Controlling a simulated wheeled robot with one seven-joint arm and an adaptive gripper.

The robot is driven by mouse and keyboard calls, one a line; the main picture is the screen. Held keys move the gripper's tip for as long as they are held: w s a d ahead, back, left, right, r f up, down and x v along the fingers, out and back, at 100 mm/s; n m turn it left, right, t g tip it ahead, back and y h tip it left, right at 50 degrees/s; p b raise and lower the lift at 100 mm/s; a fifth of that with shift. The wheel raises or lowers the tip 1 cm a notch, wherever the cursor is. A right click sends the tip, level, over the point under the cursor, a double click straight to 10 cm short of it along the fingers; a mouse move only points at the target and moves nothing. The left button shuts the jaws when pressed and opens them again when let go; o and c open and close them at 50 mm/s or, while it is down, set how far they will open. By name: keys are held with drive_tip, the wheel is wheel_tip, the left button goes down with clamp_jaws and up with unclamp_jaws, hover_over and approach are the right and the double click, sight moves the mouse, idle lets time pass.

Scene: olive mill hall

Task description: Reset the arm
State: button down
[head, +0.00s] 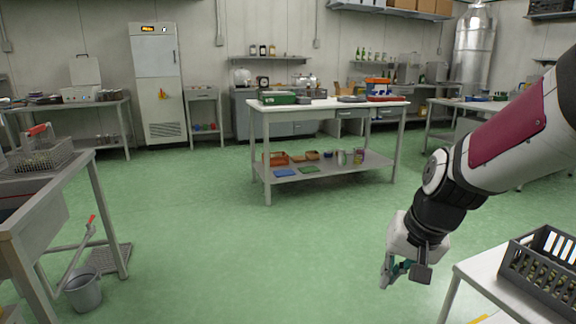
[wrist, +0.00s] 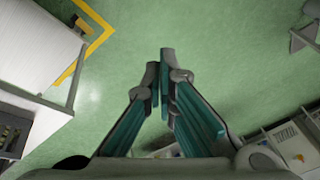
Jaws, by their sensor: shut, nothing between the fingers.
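My gripper (head: 394,274) hangs from my white, black and maroon arm at the right of the head view. It is over the green floor, left of the small white table at the lower right. In the wrist view its two teal-padded fingers (wrist: 160,68) come close together at the tips. It is shut with nothing between the fingers. My arm is bent, with the gripper pointing down.
A dark crate (head: 545,275) stands on the white table (head: 483,277) beside my gripper. A metal table (head: 310,109) with a lower shelf stands mid-room. A bucket (head: 84,292) and a sink bench (head: 40,190) are at left. The green floor (head: 200,220) between is clear.

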drive_tip(key=s+r+n+g+h, duration=0.1)
drive_tip(key=s+r+n+g, duration=0.15)
drive_tip(key=s, duration=1.15)
drive_tip(key=s+r+n+g, duration=0.1)
drive_tip(key=s+r, duration=0.2)
drive_tip(key=s, duration=1.2)
wheel_tip(320, 180, up, 28)
drive_tip(key=t+p, duration=0.4)
drive_tip(key=p, duration=2.2)
drive_tip(key=shift+d+r, duration=0.15)
